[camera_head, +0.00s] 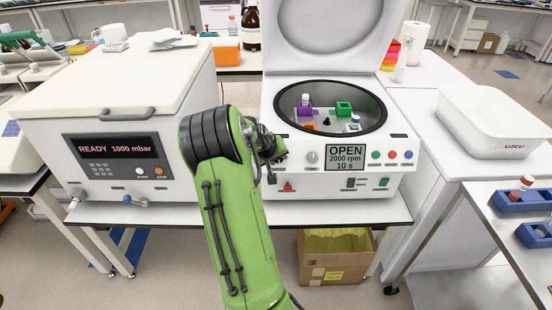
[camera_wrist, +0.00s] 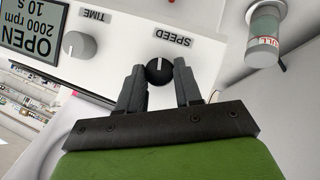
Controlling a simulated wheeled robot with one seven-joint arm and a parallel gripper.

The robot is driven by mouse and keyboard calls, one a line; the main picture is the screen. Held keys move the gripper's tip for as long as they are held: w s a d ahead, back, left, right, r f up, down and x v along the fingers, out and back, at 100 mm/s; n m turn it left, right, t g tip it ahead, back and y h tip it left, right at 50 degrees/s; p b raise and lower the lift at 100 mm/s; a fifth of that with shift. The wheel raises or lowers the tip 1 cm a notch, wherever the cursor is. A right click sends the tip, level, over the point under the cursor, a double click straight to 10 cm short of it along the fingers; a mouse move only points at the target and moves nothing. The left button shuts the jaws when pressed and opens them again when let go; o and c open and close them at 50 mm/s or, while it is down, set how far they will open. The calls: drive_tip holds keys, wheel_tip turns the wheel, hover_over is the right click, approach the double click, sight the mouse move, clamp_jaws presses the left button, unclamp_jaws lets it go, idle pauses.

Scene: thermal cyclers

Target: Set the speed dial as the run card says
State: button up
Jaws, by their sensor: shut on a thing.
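The centrifuge (camera_head: 330,182) stands on the bench with its lid up. Its display (camera_head: 345,157) reads OPEN, 2000 rpm, 10 s. The black speed dial (camera_wrist: 159,71), under the upside-down SPEED label, lies between my gripper's fingertips (camera_wrist: 160,74) in the wrist view. Its white mark points to the top of that picture. My gripper is shut on the dial. In the head view my gripper (camera_head: 270,152) is at the left of the front panel and hides the dial. The grey time dial (camera_head: 312,157) is just right of it. I cannot make out a run card.
A white vacuum oven (camera_head: 120,165) reading READY 1000 mbar stands close on the left. The open bowl (camera_head: 330,105) holds coloured tube holders. A white tray (camera_head: 495,120) is at the right.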

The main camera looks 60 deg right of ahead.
drive_tip(key=shift+s+m+t+y, duration=0.15)
drive_tip(key=shift+m+t+y, duration=0.25)
drive_tip(key=shift+m, duration=0.4)
drive_tip(key=o, duration=1)
drive_tip(key=p+v, duration=0.2)
drive_tip(key=v, duration=1.3)
drive_tip(key=shift+s+a+r+p, duration=0.1)
drive_tip(key=shift+s+r+p, duration=0.1)
drive_tip(key=shift+r+p, duration=0.2)
